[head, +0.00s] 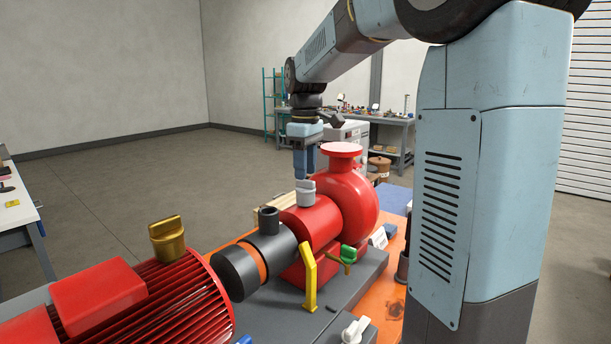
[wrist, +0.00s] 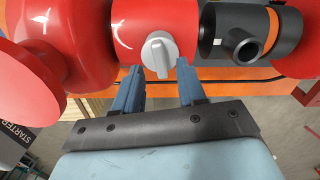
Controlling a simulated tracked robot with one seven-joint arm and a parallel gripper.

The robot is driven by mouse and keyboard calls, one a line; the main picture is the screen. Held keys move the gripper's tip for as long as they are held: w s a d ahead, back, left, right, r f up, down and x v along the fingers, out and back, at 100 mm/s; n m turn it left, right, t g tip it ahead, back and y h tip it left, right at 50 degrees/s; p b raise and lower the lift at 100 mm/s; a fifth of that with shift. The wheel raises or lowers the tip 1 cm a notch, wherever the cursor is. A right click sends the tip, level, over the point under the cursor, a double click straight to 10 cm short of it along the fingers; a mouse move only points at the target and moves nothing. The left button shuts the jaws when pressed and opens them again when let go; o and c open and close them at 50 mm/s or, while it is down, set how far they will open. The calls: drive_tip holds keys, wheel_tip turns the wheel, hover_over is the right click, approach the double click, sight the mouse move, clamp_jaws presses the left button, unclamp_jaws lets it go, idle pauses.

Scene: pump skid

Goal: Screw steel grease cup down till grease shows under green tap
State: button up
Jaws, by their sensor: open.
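The steel grease cup (head: 306,193) stands on top of the red bearing housing (head: 312,221), between the dark coupling and the pump casing. It also shows in the wrist view (wrist: 160,54), with a raised grip bar across its top. The green tap (head: 348,254) sits low on the near side of the pump; I see no grease under it. My gripper (head: 304,172) is above the cup in the head view. In the wrist view its two blue fingers (wrist: 172,80) are apart and empty, the left fingertip close by the cup. I cannot tell whether they touch.
A brass cup (head: 167,238) stands on the red finned motor (head: 150,305) at left. A white-handled valve (head: 355,330) is at the front. The red pump flange (head: 341,150) stands right of my gripper.

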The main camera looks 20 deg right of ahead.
sight(306, 191)
drive_tip(key=shift+f, duration=1.25)
clamp_jaws()
